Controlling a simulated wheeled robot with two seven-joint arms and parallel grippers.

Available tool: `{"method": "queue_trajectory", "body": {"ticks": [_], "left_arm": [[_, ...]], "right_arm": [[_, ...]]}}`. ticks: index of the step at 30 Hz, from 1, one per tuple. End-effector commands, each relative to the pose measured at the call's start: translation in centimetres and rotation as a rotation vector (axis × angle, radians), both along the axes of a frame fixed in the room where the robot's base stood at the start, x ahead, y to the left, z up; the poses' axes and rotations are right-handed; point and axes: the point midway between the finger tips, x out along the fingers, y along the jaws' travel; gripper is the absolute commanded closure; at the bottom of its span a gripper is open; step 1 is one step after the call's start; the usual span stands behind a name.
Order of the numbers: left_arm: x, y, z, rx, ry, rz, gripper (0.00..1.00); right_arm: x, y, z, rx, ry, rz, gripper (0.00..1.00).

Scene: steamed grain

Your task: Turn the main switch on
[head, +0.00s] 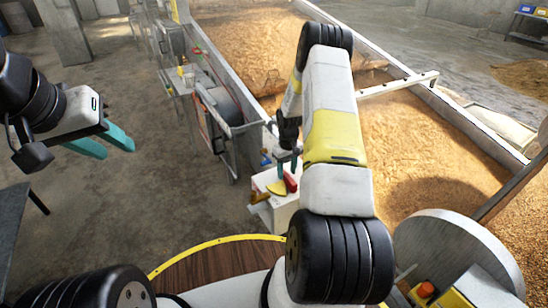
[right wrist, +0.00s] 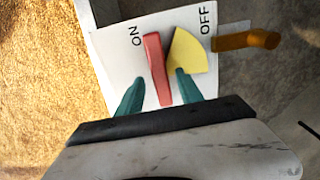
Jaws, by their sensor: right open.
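The main switch is a white box (head: 285,207) with a red handle (right wrist: 157,68) and a yellow wedge (right wrist: 187,53) on its face. In the right wrist view, the face reads ON at the left and OFF at the right. The red handle's upper end is beside the ON label, and the wedge lies between handle and OFF. My right gripper (right wrist: 160,92) is open, its teal fingertips on either side of the handle; contact cannot be told. It also shows over the box in the head view (head: 287,164). My left gripper (head: 103,141) is open and empty, away at the left.
An orange-brown knob (right wrist: 246,41) sticks out beside the switch face. A large trough of grain (head: 430,140) with metal walls lies behind and right of the box. A round grey disc (head: 450,255) stands at the lower right.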

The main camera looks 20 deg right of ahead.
Motion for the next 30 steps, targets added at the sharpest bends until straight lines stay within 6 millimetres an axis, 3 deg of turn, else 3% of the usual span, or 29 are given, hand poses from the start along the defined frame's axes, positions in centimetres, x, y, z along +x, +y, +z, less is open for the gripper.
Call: {"method": "queue_trajectory", "body": {"ticks": [6,10,26,30], "left_arm": [[0.0,0.0,0.0,0.000,0.000,0.000,0.64],[0.0,0.0,0.0,0.000,0.000,0.000,0.64],[0.0,0.0,0.0,0.000,0.000,0.000,0.64],[0.0,0.0,0.0,0.000,0.000,0.000,0.64]], "right_arm": [[0.1,0.0,4.0,-0.001,-0.004,0.001,0.56],[0.1,0.0,5.6,-0.001,-0.002,0.001,0.56],[0.1,0.0,6.4,-0.001,-0.001,0.001,0.56],[0.2,0.3,8.3,-0.002,-0.018,-0.003,0.56]]}}
